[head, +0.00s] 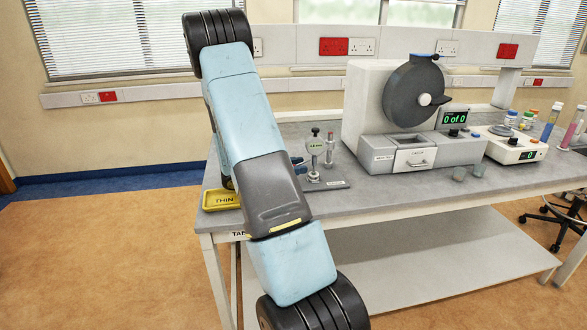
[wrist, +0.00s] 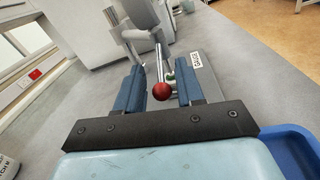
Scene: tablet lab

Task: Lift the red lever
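The red lever's ball knob (wrist: 163,91) shows in the wrist view, on a thin metal rod that comes from a grey gauge (wrist: 140,18). My gripper (wrist: 160,72) is open, with one blue-padded finger on each side of the knob. There is a visible gap on both sides; the right one looks narrow, and I cannot tell how the knob's height compares with the fingers. In the head view the gauge (head: 315,146) stands on its small base at the bench's left part. My arm hides the lever and most of my gripper there.
A yellow tray (head: 222,200) lies left of my arm on the grey bench (head: 330,205). A large grey-and-white machine (head: 385,110) stands right of the gauge. A blue tray (wrist: 290,150) is at the wrist view's lower right.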

